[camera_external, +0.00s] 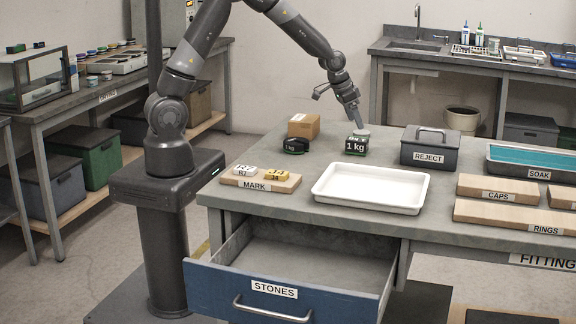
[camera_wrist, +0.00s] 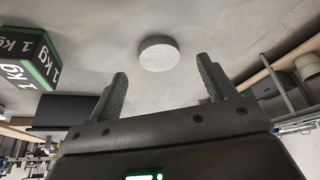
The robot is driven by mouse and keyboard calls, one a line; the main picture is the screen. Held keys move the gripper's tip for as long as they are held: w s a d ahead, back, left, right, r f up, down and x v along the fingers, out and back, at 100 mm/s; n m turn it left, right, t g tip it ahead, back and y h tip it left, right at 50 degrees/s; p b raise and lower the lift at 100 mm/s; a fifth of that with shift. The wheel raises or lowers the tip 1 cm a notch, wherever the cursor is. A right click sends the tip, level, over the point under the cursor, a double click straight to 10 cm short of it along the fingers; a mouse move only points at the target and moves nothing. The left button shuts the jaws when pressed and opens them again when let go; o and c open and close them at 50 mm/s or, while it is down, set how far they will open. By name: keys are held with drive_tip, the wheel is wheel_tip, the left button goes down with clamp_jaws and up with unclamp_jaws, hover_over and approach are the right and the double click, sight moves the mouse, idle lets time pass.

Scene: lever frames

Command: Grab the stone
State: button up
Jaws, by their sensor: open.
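A round, pale grey speckled stone (camera_wrist: 159,54) lies on the grey table in the wrist view, seen beyond and between my fingertips. In the external view a small pale disc (camera_external: 362,132), likely the same stone, shows just behind the black 1 kg weight (camera_external: 356,146). My gripper (camera_wrist: 162,67) is open, with its two fingers spread apart and nothing between them. In the external view my gripper (camera_external: 356,122) points down close above the pale disc; the gap to it is hard to tell.
The 1 kg weight (camera_wrist: 30,62) is near, at left in the wrist view. A cardboard box (camera_external: 304,126), REJECT box (camera_external: 430,150), white tray (camera_external: 370,190) and MARK board (camera_external: 260,182) stand around. The STONES drawer (camera_external: 310,262) is pulled open and looks empty.

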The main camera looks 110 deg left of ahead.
sight(361, 132)
drive_tip(key=shift+x, duration=1.95)
drive_tip(key=shift+w, duration=0.15)
drive_tip(key=c, duration=1.1)
drive_tip(key=shift+r, duration=0.2)
